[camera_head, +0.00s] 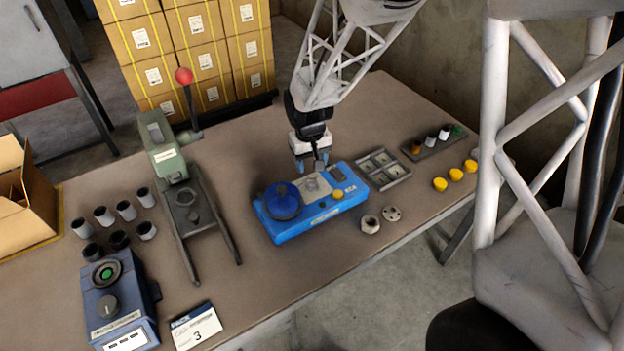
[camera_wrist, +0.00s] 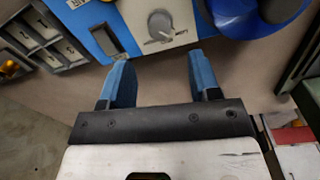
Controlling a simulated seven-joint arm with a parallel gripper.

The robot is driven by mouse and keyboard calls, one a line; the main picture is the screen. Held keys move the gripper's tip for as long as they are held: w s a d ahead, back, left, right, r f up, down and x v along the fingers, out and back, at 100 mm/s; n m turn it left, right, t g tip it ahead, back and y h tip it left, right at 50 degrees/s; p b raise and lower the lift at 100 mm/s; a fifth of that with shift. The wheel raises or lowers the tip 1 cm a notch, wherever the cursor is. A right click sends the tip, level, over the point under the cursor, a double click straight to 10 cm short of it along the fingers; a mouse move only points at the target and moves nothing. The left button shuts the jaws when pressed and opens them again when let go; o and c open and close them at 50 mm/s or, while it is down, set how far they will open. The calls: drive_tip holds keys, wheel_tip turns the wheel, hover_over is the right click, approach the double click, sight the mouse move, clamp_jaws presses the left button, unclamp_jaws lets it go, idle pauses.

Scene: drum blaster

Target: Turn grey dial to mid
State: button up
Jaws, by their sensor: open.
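The blue device (camera_head: 325,212) stands on the table under my gripper. On its pale panel is a grey dial (camera_wrist: 161,23), seen near the top of the wrist view with small marks around its lower side. Its exact setting is hard to read. My gripper (camera_wrist: 162,68) is open and empty, with blue fingers spread wide. The dial lies beyond the fingertips, roughly centred between them and apart from them. In the head view my gripper (camera_head: 309,164) hangs at the device's far edge and the dial is too small to make out well.
A large blue knob (camera_head: 283,201) sits left of the panel. A grey compartment tray (camera_head: 376,168) stands close on the right. A green press (camera_head: 178,180) with a red-tipped lever stands left. Another box (camera_head: 119,302) with a grey knob is front left. A nut and washer lie in front.

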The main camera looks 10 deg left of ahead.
sight(312, 181)
drive_tip(key=shift+f, duration=0.15)
drive_tip(key=shift+d+f, duration=0.15)
drive_tip(key=shift+f, duration=3.6)
drive_tip(key=c, duration=0.9)
